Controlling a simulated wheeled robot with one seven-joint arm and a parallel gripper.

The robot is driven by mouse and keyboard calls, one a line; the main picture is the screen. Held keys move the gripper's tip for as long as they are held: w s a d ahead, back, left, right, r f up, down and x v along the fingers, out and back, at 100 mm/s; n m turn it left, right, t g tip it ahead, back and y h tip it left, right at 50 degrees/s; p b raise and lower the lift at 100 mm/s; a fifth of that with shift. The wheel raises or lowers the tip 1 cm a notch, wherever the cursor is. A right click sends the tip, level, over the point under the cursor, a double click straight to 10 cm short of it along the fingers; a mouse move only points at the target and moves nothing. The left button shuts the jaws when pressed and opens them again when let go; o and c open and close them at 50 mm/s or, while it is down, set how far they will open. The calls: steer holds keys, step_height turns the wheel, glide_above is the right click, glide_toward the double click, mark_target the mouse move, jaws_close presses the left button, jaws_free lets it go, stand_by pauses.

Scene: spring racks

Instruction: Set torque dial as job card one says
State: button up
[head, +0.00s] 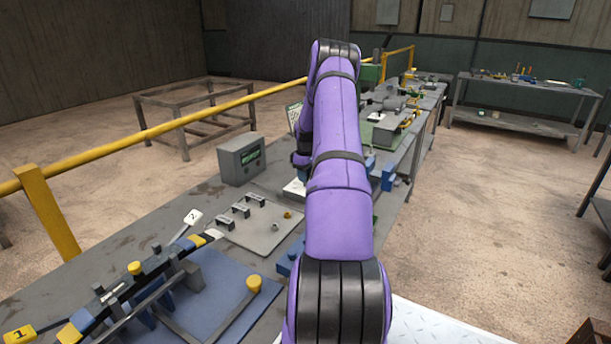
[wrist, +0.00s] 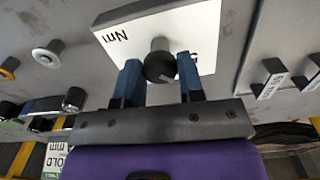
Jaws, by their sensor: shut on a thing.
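The torque dial is a black round knob (wrist: 160,68) with a pale pointer mark, on a white plate (wrist: 203,22) lettered "Nm". In the wrist view my gripper (wrist: 158,76) has its two blue fingers on either side of the knob, shut on it. In the head view my purple arm hides the gripper and the dial; a corner of a white plate (head: 294,187) shows left of the arm. A printed card (head: 294,116) stands behind the arm, partly hidden and too small to read. I cannot tell which card is job card one.
A plate with several dark handles (head: 256,222) lies nearer. A blue fixture (head: 215,290) with yellow-capped parts fills the near left. A yellow rail (head: 220,107) runs along the bench's far side.

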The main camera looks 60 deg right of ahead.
steer(key=m, duration=0.4)
steer(key=shift+m, duration=2.5)
steer(key=o, duration=0.9)
step_height(320, 180, up, 11)
steer(key=shift+f, duration=0.1)
